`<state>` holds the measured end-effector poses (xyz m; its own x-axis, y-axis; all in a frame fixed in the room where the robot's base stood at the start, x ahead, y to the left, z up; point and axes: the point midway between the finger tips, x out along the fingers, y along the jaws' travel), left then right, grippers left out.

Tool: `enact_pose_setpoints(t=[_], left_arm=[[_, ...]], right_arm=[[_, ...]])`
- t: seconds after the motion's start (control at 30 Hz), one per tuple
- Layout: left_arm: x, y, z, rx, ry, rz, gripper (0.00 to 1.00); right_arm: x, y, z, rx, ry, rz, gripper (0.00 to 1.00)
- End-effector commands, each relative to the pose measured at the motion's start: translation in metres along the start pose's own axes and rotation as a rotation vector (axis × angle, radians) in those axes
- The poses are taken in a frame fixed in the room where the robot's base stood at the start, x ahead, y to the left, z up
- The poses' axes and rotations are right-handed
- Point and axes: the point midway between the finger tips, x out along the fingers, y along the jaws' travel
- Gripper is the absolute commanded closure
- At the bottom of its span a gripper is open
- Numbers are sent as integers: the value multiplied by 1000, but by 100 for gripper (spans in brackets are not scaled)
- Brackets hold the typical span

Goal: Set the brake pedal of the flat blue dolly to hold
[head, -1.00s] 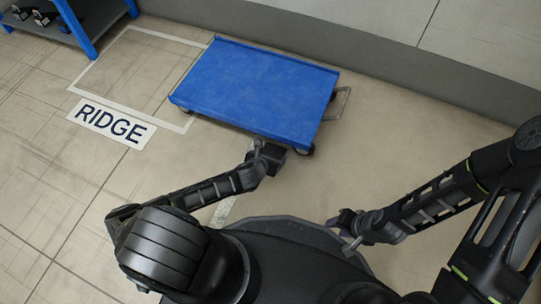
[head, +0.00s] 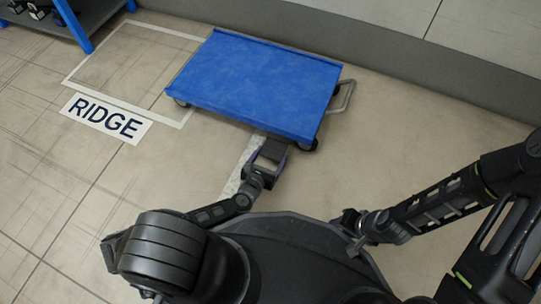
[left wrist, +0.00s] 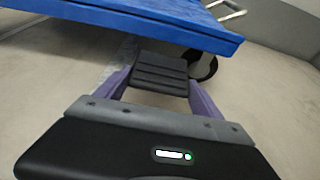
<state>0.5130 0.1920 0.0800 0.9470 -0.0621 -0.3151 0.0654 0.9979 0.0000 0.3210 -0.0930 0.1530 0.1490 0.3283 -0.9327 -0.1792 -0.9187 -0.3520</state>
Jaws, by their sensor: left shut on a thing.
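The flat blue dolly (head: 255,85) stands on the floor, its near edge facing me. A black ribbed block, which looks like the brake pedal (head: 273,149), shows just in front of that edge, near the right front wheel. My left gripper (head: 272,158) is shut on it. In the left wrist view the pedal (left wrist: 158,72) lies between the purple fingers, below the dolly's blue edge (left wrist: 150,22). How the pedal joins the dolly is hidden, and I cannot tell its setting. My right gripper (head: 352,226) is away from the dolly, beside my body; its jaw opening is unclear.
A floor label reading RIDGE (head: 107,118) and a white-outlined floor area lie left of the dolly. A blue rack (head: 72,22) stands at the far left. A grey wall base (head: 400,45) runs behind the dolly. The floor right of the dolly is clear.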

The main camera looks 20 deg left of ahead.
Motion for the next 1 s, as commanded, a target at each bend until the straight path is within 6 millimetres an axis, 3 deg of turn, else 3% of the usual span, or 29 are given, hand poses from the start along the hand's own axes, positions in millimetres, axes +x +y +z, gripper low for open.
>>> enact_pose_setpoints(t=[0.3, 0.83, 0.87, 1.0], left_arm=[[4, 0, -10, 6, -125, 0, 96], [5, 1, -10, 1, -155, 2, 96], [5, 1, -10, 1, -155, 2, 22], [5, 1, -10, 0, -155, 2, 11]], right_arm=[[0, 0, 0, 0, 0, 0, 64], [0, 0, 0, 0, -1, 1, 64], [0, 0, 0, 0, -1, 1, 64], [0, 0, 0, 0, -1, 0, 64]])
